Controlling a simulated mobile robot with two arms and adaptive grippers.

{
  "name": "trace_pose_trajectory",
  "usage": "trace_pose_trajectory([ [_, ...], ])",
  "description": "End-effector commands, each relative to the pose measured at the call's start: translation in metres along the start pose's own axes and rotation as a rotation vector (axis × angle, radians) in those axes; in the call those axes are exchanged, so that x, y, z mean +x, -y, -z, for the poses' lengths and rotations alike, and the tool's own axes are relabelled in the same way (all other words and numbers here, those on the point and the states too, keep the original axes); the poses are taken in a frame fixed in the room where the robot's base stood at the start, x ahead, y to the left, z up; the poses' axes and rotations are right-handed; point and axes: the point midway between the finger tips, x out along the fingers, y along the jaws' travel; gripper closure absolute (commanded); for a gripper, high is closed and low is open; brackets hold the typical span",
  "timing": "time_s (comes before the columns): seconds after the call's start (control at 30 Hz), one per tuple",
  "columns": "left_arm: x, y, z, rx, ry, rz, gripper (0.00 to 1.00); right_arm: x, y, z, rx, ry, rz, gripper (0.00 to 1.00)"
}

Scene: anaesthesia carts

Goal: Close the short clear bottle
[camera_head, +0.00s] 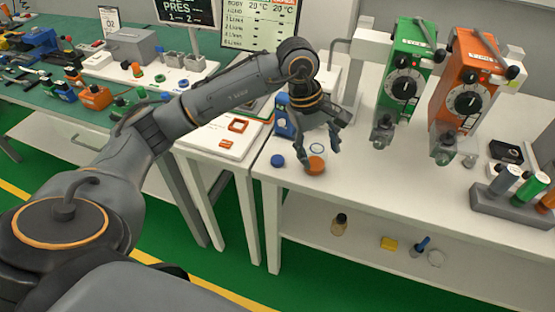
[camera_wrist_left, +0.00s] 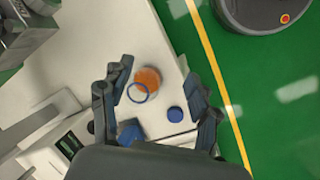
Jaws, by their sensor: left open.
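My left gripper (camera_head: 320,152) is open, fingers pointing down over the front left part of the white table (camera_head: 375,195). A thin blue ring (camera_head: 317,148) shows between its fingers; it also shows in the left wrist view (camera_wrist_left: 138,92). It may be the rim of a clear bottle, but I cannot make out clear walls. A round orange piece (camera_head: 316,166) lies beside the ring, close to a fingertip; it also shows in the left wrist view (camera_wrist_left: 149,78). A round blue cap (camera_head: 277,160) lies apart, near the table's left edge. My right gripper is not in view.
A green device (camera_head: 405,75) and an orange device (camera_head: 467,90) with dials stand behind, to the right. A grey holder (camera_head: 500,205) with coloured cylinders stands at far right. A lower shelf (camera_head: 350,250) holds small items. The table's front middle is clear.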

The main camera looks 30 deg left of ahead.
Motion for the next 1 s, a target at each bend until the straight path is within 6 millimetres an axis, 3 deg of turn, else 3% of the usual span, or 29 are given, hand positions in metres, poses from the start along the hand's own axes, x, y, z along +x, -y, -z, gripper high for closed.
trace_pose_trajectory([
  [0.03, -0.015, 0.009, 0.026, 0.011, -0.095, 0.051, 0.39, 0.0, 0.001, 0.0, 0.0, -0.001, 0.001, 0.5],
  [0.17, -0.043, 0.031, 0.068, 0.021, -0.256, 0.168, 0.39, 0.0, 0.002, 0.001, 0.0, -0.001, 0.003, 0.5],
  [0.27, -0.055, 0.04, 0.082, 0.018, -0.311, 0.215, 0.39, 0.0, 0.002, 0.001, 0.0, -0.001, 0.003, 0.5],
  [0.4, -0.059, 0.043, 0.085, 0.018, -0.327, 0.231, 0.39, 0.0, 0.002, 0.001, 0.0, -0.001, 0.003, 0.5],
  [0.67, -0.056, 0.044, 0.085, 0.017, -0.323, 0.23, 0.39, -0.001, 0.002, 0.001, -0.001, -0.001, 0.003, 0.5],
  [1.0, -0.001, 0.057, 0.103, 0.015, -0.32, 0.232, 0.39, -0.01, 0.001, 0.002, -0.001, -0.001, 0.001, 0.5],
])
